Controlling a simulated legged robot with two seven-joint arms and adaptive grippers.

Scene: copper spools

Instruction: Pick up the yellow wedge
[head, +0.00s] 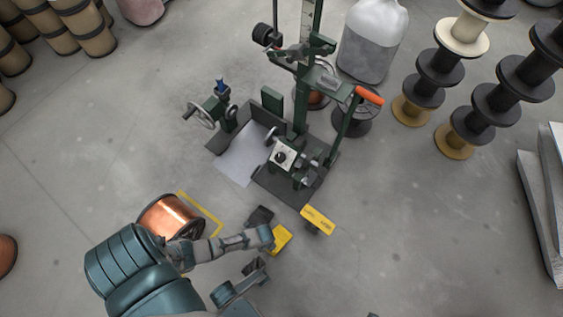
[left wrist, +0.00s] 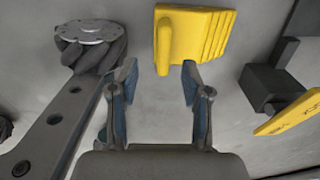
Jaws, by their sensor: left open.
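The yellow wedge (head: 282,239) is on the concrete floor, beside a dark block (head: 261,216) and just right of my left gripper (head: 268,238). My arm hides part of that spot in the head view. In the left wrist view the wedge (left wrist: 205,35) is at the top, with a ribbed face and a raised rounded edge. My left gripper (left wrist: 160,85) is open, its two blue-padded fingers apart with nothing between them. The wedge lies beyond the fingertips, and a gap seems to show. Whether they touch is hard to tell.
A dark green machine (head: 290,150) stands ahead. Its yellow-labelled pedal (head: 318,220) is close to the right of the wedge and shows in the left wrist view (left wrist: 290,115). A copper spool (head: 171,217) stands behind my left arm. Stacked black spools (head: 437,65) stand far right.

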